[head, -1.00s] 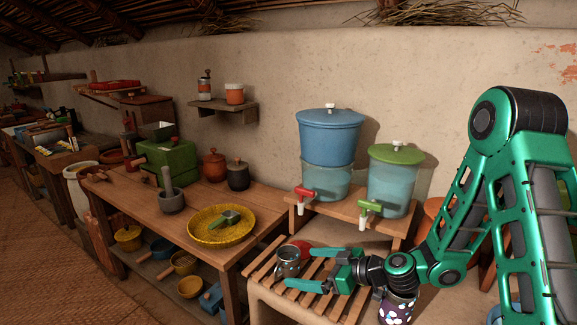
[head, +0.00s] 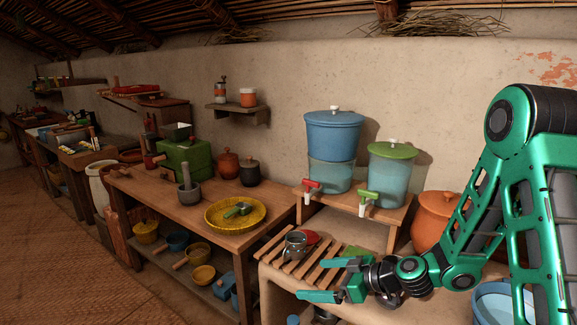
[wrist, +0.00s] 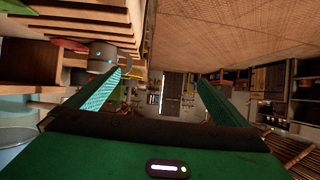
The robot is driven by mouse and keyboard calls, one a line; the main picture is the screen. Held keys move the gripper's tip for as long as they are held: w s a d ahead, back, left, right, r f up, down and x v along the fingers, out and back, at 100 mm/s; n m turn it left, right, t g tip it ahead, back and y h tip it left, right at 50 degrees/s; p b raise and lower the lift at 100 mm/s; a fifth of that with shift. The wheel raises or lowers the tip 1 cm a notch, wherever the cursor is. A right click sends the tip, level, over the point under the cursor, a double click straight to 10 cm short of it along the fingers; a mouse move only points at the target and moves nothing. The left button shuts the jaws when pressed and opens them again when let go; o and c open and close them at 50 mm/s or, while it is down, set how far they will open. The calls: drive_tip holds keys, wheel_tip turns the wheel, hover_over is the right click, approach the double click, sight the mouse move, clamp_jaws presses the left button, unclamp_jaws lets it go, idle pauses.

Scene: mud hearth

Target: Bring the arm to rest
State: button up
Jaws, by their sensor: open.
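My gripper (head: 310,280) is at the near edge of the slatted wooden rack, with its two green fingers spread apart and nothing between them. It points left in the head view. In the wrist view the open fingers (wrist: 160,80) have empty space between them. A grey mug (head: 295,245) stands upright on the rack (head: 268,249), beyond the fingers and apart from them in the head view. The mug also shows in the wrist view (wrist: 107,58), close beside the left finger in the picture. My wrist hides part of the counter behind it.
Two water dispensers, one blue-lidded (head: 333,135) and one green-lidded (head: 391,165), stand on a raised shelf behind the rack. An orange clay pot (head: 434,216) stands behind my arm. A yellow basket tray (head: 230,216) sits on the table at left. The floor at left is clear.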

drive_tip(key=s+d+r+m+g+h, duration=0.1)
drive_tip(key=s+d+r+m+h, duration=0.15)
drive_tip(key=s+d, duration=0.4)
drive_tip(key=s+d+r+m+g+h, duration=0.1)
drive_tip(key=s+d+m+h, duration=0.15)
drive_tip(key=d, duration=0.65)
drive_tip(key=s+d+r+m+g+h, duration=0.2)
drive_tip(key=s+d+h, duration=0.1)
drive_tip(key=s+d, duration=0.4)
drive_tip(key=s+d+r+m+g+h, duration=0.1)
drive_tip(key=s+d+r+m, duration=0.2)
drive_tip(key=s+d+m, duration=0.2)
drive_tip(key=s+d+r+m+g+h, duration=0.1)
drive_tip(key=s+d+r+m, duration=0.3)
drive_tip(key=s, duration=0.8)
drive_tip(key=shift+d+r+m+h, duration=0.25)
drive_tip(key=shift+d+m, duration=0.25)
drive_tip(key=shift+m, duration=0.4)
drive_tip(key=shift+s, duration=0.1)
drive_tip(key=shift+w+f+g, duration=0.3)
drive_tip(key=shift+w, duration=0.35)
